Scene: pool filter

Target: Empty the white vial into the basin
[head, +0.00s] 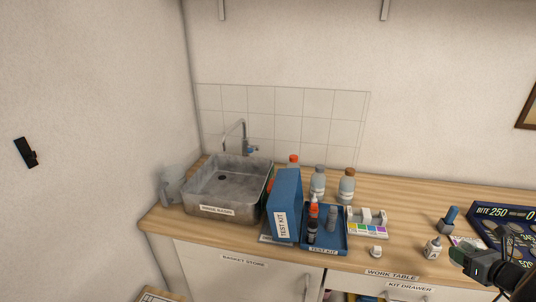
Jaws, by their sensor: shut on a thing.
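The grey basin (262,187), labelled on its front, stands at the left of the counter below a tap. My gripper (458,257) is at the lower right, far from the basin. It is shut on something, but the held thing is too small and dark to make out. A small white bottle with a dark cap (433,249) stands upright just left of my gripper. A short white piece (376,252) sits near the counter's front edge. I cannot tell which, if either, is the white vial.
A blue test kit box (284,207) stands right of the basin, beside a blue tray (338,246) of small bottles. A colour comparator (367,229) and larger bottles (318,181) (346,187) are near it. A dark blue bottle (449,219) and a board (488,211) are at right.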

